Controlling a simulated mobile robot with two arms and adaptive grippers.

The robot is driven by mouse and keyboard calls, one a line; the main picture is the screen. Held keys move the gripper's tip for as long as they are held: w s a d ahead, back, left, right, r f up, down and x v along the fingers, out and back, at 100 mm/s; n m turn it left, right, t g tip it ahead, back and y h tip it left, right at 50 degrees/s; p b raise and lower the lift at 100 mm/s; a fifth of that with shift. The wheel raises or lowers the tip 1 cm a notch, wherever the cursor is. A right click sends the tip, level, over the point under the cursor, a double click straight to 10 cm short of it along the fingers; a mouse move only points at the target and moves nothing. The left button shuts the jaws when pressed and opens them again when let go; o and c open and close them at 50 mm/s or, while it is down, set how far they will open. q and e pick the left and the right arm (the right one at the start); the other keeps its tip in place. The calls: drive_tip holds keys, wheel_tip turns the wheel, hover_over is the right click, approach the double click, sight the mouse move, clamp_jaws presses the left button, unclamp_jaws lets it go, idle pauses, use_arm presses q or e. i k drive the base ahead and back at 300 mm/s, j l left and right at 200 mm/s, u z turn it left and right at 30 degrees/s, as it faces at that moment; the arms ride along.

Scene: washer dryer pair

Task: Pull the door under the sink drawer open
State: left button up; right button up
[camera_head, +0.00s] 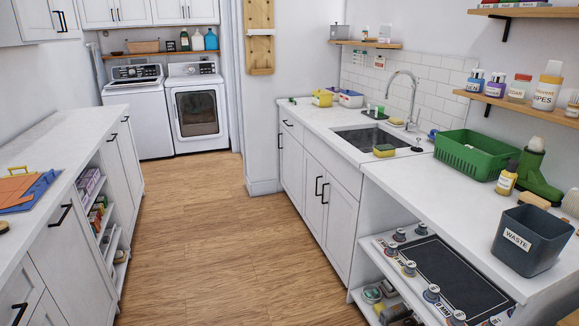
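The sink (362,141) is set into the white counter on the right side of the camera_head view. A plain white drawer front (335,170) is below it. Under that drawer are two white cabinet doors, a farther one (310,202) and a nearer one (340,228). Each has a dark vertical handle, and the two handles (317,185) (325,193) are side by side near the seam. Both doors look shut. Neither of my grippers is in view.
The wooden floor (215,235) between the two counters is clear. The left counter (75,145) has cabinets and open shelves. A washer (140,115) and dryer (197,110) stand at the back. An open shelf unit (400,295) is nearer, right of the doors.

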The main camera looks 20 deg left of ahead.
sight(292, 151)
drive_tip(key=i+j+u, duration=0.6)
drive_tip(key=i, duration=0.2)
drive_tip(key=i+j+u, duration=0.25)
drive_tip(key=i, duration=0.8)
drive_tip(key=i+u, duration=0.3)
drive_tip(key=i, duration=0.75)
